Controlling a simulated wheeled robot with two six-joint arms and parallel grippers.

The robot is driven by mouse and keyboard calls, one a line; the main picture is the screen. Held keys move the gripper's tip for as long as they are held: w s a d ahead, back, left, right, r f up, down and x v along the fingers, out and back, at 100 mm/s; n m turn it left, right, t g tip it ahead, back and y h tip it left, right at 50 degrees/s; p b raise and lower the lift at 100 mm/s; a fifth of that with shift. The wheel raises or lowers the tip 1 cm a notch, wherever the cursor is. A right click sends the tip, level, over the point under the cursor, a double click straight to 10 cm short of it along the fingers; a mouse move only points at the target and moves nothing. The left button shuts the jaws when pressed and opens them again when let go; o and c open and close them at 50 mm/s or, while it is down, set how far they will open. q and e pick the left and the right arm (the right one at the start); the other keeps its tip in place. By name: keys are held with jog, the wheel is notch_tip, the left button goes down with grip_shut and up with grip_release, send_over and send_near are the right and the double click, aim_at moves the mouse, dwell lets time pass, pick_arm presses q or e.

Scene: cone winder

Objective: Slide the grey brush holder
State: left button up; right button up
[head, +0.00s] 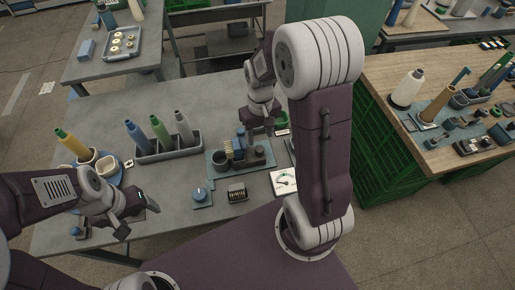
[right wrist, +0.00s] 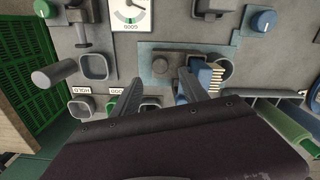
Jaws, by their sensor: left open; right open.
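A yellow-bristled brush (head: 230,150) stands on a blue-grey mat (head: 217,171) at the middle of the table. It also shows in the right wrist view (right wrist: 213,77). Beside it are a dark grey round cup (head: 220,159) and a low grey block with a dark knob (head: 259,151). I cannot tell for certain which grey part is the brush holder. My right gripper (right wrist: 158,88) is open over the mat, its fingers around the grey block's side, apart from or touching it I cannot tell. My left gripper (head: 132,212) is open and empty over the table's left front.
A grey rack (head: 168,152) with several coloured cones stands behind left of the mat. A blue knob box (head: 201,195), a small dark counter (head: 237,192) and a white dial gauge (head: 284,182) lie in front. Green crates and a wooden table (head: 375,75) are at right.

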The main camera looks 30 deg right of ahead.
aim_at(259, 148)
notch_tip(259, 148, down, 8)
jog(key=shift+f+b, duration=0.1)
jog(key=shift+b, duration=0.35)
grip_shut()
jog(key=shift+w, duration=0.1)
dwell(1.0)
